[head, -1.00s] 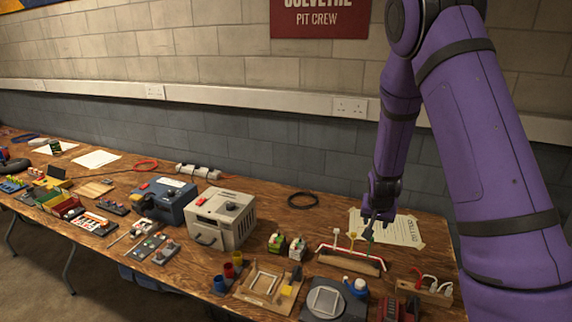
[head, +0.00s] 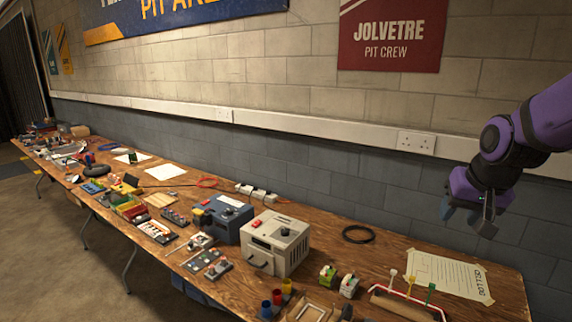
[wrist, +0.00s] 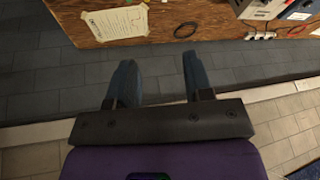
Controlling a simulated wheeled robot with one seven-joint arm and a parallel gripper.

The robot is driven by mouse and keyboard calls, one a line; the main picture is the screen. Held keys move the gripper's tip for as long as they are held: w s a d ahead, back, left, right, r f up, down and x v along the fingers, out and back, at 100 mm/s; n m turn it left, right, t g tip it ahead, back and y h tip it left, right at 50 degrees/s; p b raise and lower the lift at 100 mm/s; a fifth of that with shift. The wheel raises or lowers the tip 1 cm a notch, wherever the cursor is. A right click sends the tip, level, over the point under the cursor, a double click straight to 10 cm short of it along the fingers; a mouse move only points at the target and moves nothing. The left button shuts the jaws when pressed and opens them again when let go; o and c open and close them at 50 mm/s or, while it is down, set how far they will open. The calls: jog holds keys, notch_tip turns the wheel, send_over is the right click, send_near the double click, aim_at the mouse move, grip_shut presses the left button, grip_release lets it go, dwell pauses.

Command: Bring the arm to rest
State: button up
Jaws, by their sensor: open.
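My gripper (head: 478,218) is raised at the right in the head view, in front of the grey block wall and above the table's right end. Its fingers also show in the wrist view (wrist: 158,88), apart with nothing between them. My purple arm comes in from the right edge. The wooden table (head: 388,248) lies below the gripper, and nothing touches the fingers.
A taped paper sheet (head: 450,274) and a black cable ring (head: 358,234) lie near the table's right end. A rack with coloured tags (head: 402,304), a grey box (head: 280,240) and a blue box (head: 222,215) stand on it. The wall has a socket (head: 417,142).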

jog(key=s+a+r+n, duration=0.1)
jog(key=s+r, duration=0.3)
jog(key=s, duration=0.5)
jog(key=s+a+r+n, duration=0.2)
jog(key=s+r, duration=0.2)
jog(key=s, duration=0.5)
jog(key=shift+a+t, duration=0.25)
jog(key=shift+t, duration=0.05)
jog(key=shift+r, duration=0.1)
